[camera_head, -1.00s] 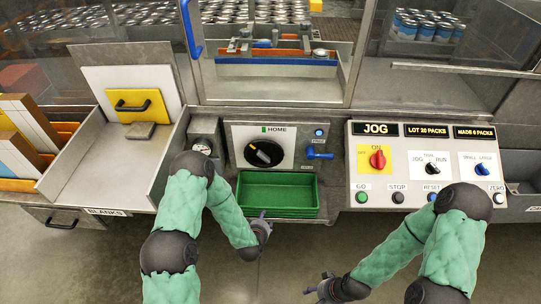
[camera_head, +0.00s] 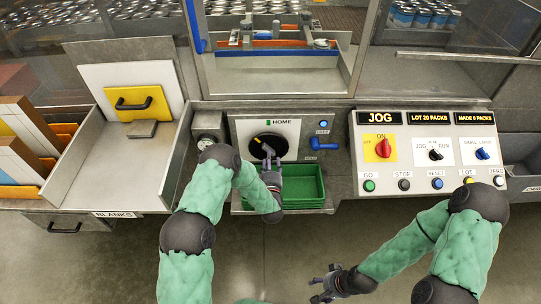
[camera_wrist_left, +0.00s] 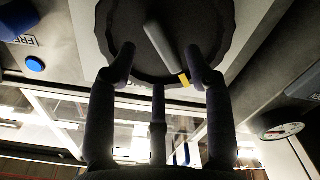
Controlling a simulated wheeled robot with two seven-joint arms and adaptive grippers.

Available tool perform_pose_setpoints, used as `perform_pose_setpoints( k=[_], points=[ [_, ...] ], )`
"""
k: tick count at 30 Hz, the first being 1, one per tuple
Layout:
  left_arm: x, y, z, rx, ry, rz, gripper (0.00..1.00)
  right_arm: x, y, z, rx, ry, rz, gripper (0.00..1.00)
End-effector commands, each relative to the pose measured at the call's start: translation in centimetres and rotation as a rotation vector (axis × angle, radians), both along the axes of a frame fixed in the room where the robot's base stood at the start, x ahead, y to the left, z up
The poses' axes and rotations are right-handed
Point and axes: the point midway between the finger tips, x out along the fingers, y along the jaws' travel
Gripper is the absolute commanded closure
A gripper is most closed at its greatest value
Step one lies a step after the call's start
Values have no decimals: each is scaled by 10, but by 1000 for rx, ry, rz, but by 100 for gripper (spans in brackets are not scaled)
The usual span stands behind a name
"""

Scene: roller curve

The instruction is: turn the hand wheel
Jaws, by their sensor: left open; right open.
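The hand wheel (camera_head: 259,146) is a black round disc with a bar-shaped grip on a white plate marked HOME. My left gripper (camera_head: 270,160) is in front of the wheel in the head view and covers part of it. In the left wrist view the wheel (camera_wrist_left: 110,30) fills the top middle, and its grey bar (camera_wrist_left: 163,45) lies between the spread fingertips of my left gripper (camera_wrist_left: 160,60). The fingers are open; I cannot tell whether they touch the wheel. My right gripper (camera_head: 325,284) is open and empty, low in front of the panel.
A green tray (camera_head: 305,186) sits just below the wheel. A blue handle (camera_head: 323,144) and a blue button (camera_head: 323,132) are right of it, a gauge (camera_head: 206,142) left. The control panel (camera_head: 400,172) with a red knob (camera_head: 384,148) stands further right. The floor in front is clear.

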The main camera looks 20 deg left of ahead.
Motion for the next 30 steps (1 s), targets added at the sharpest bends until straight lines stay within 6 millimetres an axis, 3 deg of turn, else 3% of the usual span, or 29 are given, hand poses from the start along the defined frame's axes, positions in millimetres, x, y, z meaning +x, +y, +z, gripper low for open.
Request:
perform_pose_setpoints(
  k=[3,9,20,26,30],
  points=[
    [18,6,-1,1,-2,1,48,0,0,-6,0,0,0,42],
    [36,10,0,0,-1,1,48,0,0,-10,0,0,0,42],
    [40,11,0,0,1,-1,48,0,0,-10,0,0,0,42],
    [39,11,0,0,1,-1,100,0,0,-10,0,0,0,42],
    [39,11,0,0,1,-1,100,0,0,-10,0,0,0,42]
  ],
)
